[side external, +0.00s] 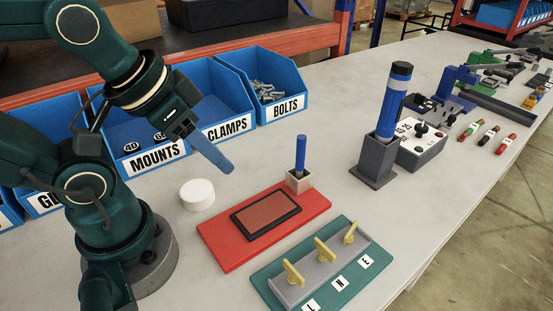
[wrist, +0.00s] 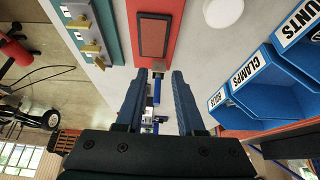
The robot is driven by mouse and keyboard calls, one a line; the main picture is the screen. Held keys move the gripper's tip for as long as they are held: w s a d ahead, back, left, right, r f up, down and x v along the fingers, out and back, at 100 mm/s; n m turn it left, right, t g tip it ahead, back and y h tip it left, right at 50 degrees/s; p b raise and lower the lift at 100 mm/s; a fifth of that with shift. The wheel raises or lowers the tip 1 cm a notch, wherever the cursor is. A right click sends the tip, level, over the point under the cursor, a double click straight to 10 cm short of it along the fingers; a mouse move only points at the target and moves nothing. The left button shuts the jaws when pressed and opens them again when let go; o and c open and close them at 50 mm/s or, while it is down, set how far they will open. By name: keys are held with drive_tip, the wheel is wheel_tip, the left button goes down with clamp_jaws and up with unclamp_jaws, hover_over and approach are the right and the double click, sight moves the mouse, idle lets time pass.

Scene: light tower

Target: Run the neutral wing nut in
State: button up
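Three yellow wing nuts stand on a grey rail on the teal plate (side external: 262,277) in the side view, with labels L, N and E in front. The middle wing nut (side external: 325,249), by the N label (side external: 339,282), is the neutral one; it also shows in the wrist view (wrist: 91,47). The L wing nut (side external: 293,272) and E wing nut (side external: 350,232) flank it. How far each is threaded is too small to tell. My gripper (side external: 228,169) hangs in the air near the clamps bin, away from the nuts. In the wrist view its fingers (wrist: 167,73) are apart and empty.
A red plate (side external: 223,255) with a dark-framed pad lies between my arm and the teal plate. A blue rod (side external: 300,153) stands in a small block behind it. A white disc (side external: 197,194), parts bins (side external: 283,88), a light tower (side external: 393,100) and a switch box (side external: 421,146) stand around.

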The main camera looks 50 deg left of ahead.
idle(0.3)
drive_tip(key=w+d+r+n, duration=0.2)
drive_tip(key=w+r+n, duration=0.2)
drive_tip(key=n, duration=0.8)
drive_tip(key=n+g, duration=0.6)
hover_over(325, 247)
wheel_tip(325, 247, down, 10)
drive_tip(key=shift+f, duration=2.5)
